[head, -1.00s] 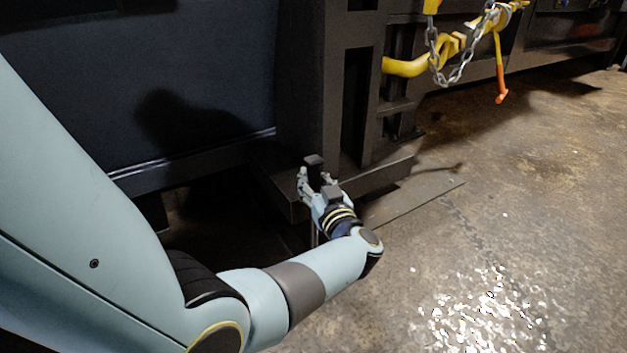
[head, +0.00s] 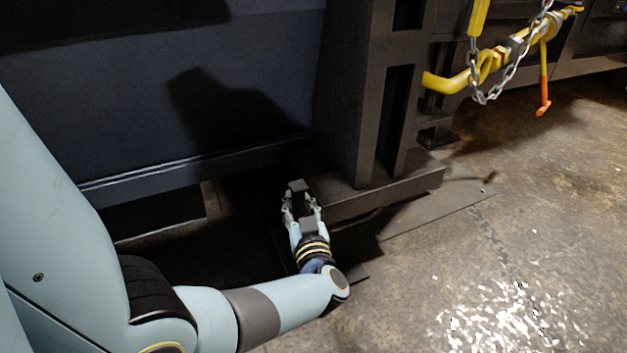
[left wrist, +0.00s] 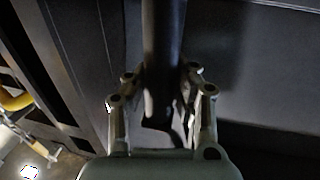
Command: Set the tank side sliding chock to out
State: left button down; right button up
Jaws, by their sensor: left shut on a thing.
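My left gripper (head: 301,205) is low beside the base of the dark machine post. It is shut on a dark upright bar, the chock's handle (head: 297,185), whose blocky top shows between the fingers. In the left wrist view the same dark bar (left wrist: 162,50) runs between the two fingers (left wrist: 162,95). The chock's body is lost in the shadow under the gripper, so I cannot tell its exact position. My right gripper is not in view.
The dark post (head: 362,120) stands on a ledge-like base (head: 385,195) just right of the gripper. A dark panel (head: 200,100) rises behind. A yellow bar (head: 450,82) with a chain (head: 492,92) hangs at upper right. The concrete floor (head: 480,250) at right is clear.

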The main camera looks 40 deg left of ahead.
pick_arm(q)
jog(key=shift+s+d+f, duration=0.1)
jog(key=shift+s+f, duration=0.15)
jog(key=shift+s, duration=0.15)
jog(key=c, duration=1.1)
grip_release()
jog(key=shift+s+r, duration=0.1)
jog(key=shift+o, duration=0.4)
jog(key=shift+r, duration=0.1)
jog(key=v, duration=0.7)
jog(key=shift+d, duration=0.15)
